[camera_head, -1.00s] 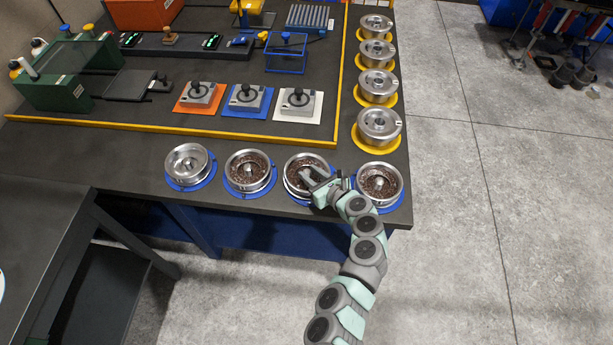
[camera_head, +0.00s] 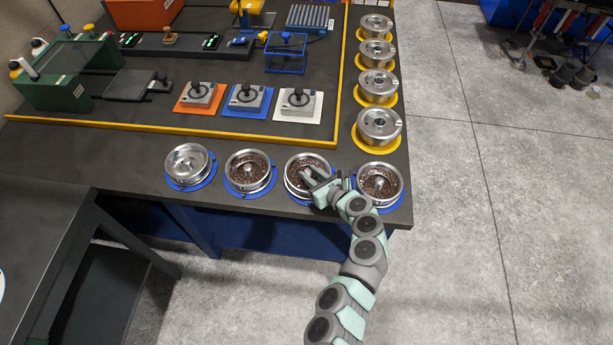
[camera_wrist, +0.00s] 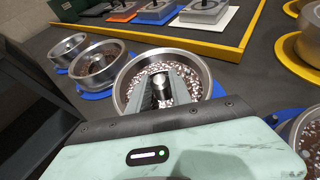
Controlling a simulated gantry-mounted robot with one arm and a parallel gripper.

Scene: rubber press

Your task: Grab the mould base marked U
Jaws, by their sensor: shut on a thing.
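Several round silver mould bases stand in a row on blue mats along the table's front edge. The third from the left (camera_head: 293,187) holds dark reddish-brown granules around a raised centre post. My gripper (camera_head: 310,178) reaches into it from the front right. In the wrist view the two fingers are shut on the centre post (camera_wrist: 160,84) of this mould base (camera_wrist: 121,83), which appears to rest on its blue mat. No letter U can be read on any base, so I cannot tell which one is marked U.
The filled base (camera_head: 380,185) to the right stands close to my wrist. Another filled base (camera_head: 248,172) and an empty-looking one (camera_head: 187,164) stand to the left. Silver cylinders (camera_head: 379,124) on yellow mats line the right edge. A yellow rail (camera_head: 200,133) borders the equipment behind.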

